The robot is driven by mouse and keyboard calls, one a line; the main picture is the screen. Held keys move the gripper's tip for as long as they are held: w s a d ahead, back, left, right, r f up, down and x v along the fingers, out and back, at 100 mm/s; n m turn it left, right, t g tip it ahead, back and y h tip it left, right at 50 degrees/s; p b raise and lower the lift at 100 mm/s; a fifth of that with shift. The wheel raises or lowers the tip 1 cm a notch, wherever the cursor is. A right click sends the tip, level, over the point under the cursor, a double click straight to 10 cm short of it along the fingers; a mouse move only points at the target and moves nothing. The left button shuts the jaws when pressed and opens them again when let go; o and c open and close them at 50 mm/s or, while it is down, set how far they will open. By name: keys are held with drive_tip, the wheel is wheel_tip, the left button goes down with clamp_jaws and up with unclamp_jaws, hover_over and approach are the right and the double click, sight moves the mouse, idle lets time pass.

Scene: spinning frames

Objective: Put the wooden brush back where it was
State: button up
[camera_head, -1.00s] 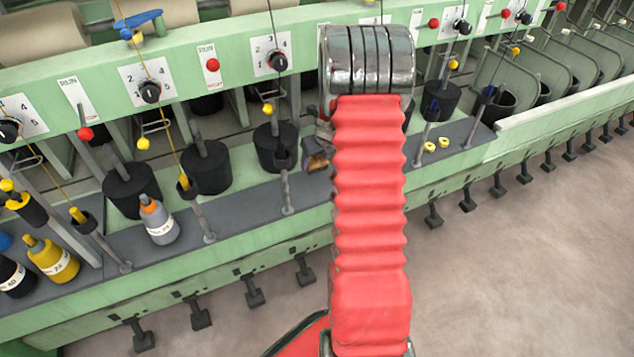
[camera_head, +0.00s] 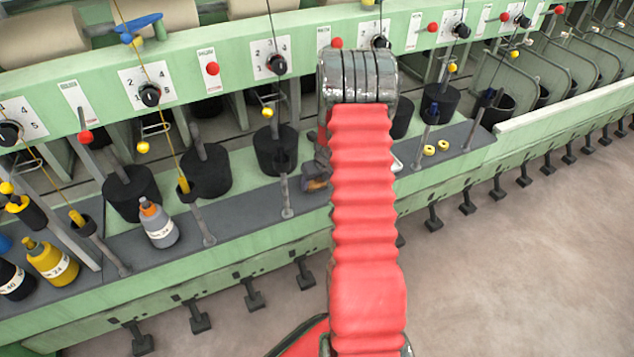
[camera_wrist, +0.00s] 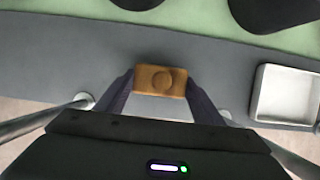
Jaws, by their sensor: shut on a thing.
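A white tray (camera_wrist: 288,94) stands on the shelf to the right. Black cans (camera_head: 275,150) line the back. A grey bottle (camera_head: 159,228) and a yellow bottle (camera_head: 52,264) stand at left. Thin metal posts rise along the shelf edge.

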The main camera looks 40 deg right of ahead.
drive_tip(key=shift+f, duration=0.2)
drive_tip(key=o, duration=1.4)
drive_tip(key=v, duration=1.2)
idle(0.4)
